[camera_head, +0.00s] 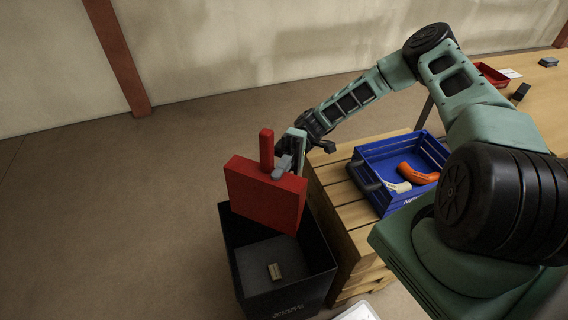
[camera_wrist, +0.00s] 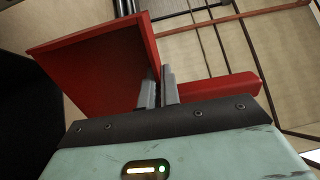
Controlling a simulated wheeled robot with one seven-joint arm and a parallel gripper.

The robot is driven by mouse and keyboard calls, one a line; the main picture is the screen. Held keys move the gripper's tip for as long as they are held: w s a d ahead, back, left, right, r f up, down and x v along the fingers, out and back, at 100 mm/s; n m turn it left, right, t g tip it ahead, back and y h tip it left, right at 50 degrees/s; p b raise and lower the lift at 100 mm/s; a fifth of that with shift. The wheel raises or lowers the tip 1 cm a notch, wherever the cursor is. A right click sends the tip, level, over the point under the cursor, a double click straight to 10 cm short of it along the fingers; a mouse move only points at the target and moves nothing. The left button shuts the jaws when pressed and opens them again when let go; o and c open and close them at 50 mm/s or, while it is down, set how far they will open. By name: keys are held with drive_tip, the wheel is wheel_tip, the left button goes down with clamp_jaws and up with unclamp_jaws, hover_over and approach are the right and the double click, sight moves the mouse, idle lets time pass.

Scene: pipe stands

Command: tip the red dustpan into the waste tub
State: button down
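The red dustpan (camera_head: 264,197) is held up on its side over the dark waste tub (camera_head: 319,262), its flat face toward the head camera and its handle sticking up. My gripper (camera_head: 284,166) is shut on the dustpan near the base of the handle. In the wrist view the fingers (camera_wrist: 158,90) close on the dustpan, with its pan (camera_wrist: 105,65) to the left and its handle (camera_wrist: 222,87) to the right. A small beige block (camera_head: 275,271) lies on the tub floor. The pan hides the back part of the tub.
A wooden pallet stack (camera_head: 348,226) stands right of the tub. It bears a blue crate (camera_head: 381,202) holding an orange curved piece (camera_head: 418,174) and a pale piece (camera_head: 398,187). A wooden table (camera_head: 545,90) stands at the back right. The floor to the left is clear.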

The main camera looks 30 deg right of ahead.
drive_tip(key=shift+s+a+r+t+h+p, duration=0.3)
drive_tip(key=shift+s+a+r+h+p, duration=0.15)
drive_tip(key=shift+p, duration=0.5)
drive_tip(key=s+a+f+t+h+p, duration=0.3)
drive_tip(key=s+a+t+h+p, duration=0.3)
drive_tip(key=a+h+p, duration=0.25)
wheel_tip(320, 180, down, 8)
drive_tip(key=s+a+t+h+b, duration=0.1)
drive_tip(key=a+t+h+b, duration=0.1)
drive_tip(key=t+h+b, duration=0.1)
drive_tip(key=shift+s+r+t+h, duration=0.25)
drive_tip(key=shift+t+h, duration=0.45)
drive_tip(key=shift+h, duration=0.7)
drive_tip(key=shift+a, duration=0.1)
